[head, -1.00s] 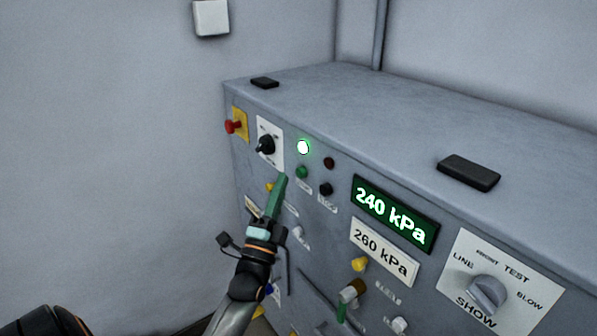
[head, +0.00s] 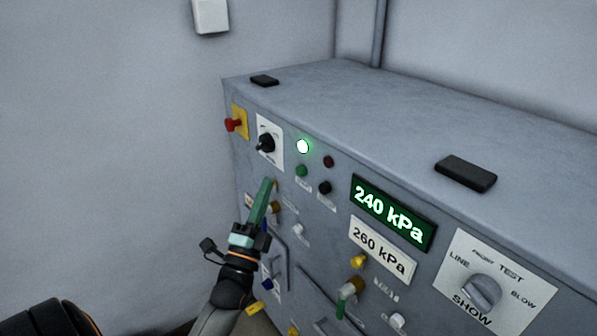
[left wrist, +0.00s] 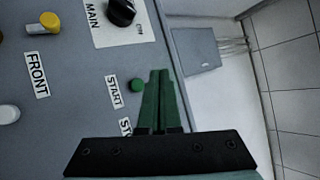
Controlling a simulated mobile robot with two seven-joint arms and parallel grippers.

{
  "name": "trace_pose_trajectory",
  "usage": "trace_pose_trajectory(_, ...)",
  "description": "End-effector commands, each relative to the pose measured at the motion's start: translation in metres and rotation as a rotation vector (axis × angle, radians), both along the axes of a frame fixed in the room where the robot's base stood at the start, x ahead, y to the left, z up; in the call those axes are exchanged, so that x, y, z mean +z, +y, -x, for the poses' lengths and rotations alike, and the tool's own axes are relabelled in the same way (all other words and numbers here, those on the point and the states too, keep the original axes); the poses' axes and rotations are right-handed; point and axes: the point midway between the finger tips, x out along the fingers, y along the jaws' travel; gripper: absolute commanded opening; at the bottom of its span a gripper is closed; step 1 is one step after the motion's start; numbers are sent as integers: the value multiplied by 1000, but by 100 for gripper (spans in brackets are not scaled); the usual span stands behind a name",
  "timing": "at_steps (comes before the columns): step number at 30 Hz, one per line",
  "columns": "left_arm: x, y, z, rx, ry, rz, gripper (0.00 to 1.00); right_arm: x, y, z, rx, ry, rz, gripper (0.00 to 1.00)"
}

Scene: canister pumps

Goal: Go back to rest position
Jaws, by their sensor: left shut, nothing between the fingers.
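My left gripper (head: 267,187) is shut and empty in front of the grey cabinet panel, below the black main switch (head: 266,143). Its green fingers are together in the left wrist view (left wrist: 158,80). The green START button (left wrist: 136,85) shows just left of the fingertips there, with no visible contact. In the head view the green button (head: 302,170) is up and right of the gripper, below a lit lamp (head: 303,146). My right gripper is not in view.
The cabinet (head: 330,110) carries a red stop button (head: 231,125), a 240 kPa display (head: 393,212), a 260 kPa plate (head: 382,250) and a grey selector knob (head: 482,292). A gold valve with a green handle (head: 342,308) sticks out lower down. Open room lies left, before the wall (head: 110,150).

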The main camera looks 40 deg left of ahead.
Motion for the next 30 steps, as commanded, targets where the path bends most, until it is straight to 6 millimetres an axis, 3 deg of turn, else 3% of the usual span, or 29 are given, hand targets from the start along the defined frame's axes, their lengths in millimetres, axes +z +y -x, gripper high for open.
trace_pose_trajectory(10,-3,-2,-1,-14,10,13,0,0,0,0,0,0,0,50)
trace_pose_trajectory(14,-28,-18,-6,-107,81,110,0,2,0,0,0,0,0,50)
trace_pose_trajectory(19,-100,-64,-5,-307,285,408,0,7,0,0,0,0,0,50)
trace_pose_trajectory(23,-161,-105,11,-411,465,687,0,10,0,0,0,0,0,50)
trace_pose_trajectory(26,-207,-136,35,-445,602,914,0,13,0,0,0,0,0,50)
trace_pose_trajectory(30,-263,-176,81,-419,779,1224,0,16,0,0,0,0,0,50)
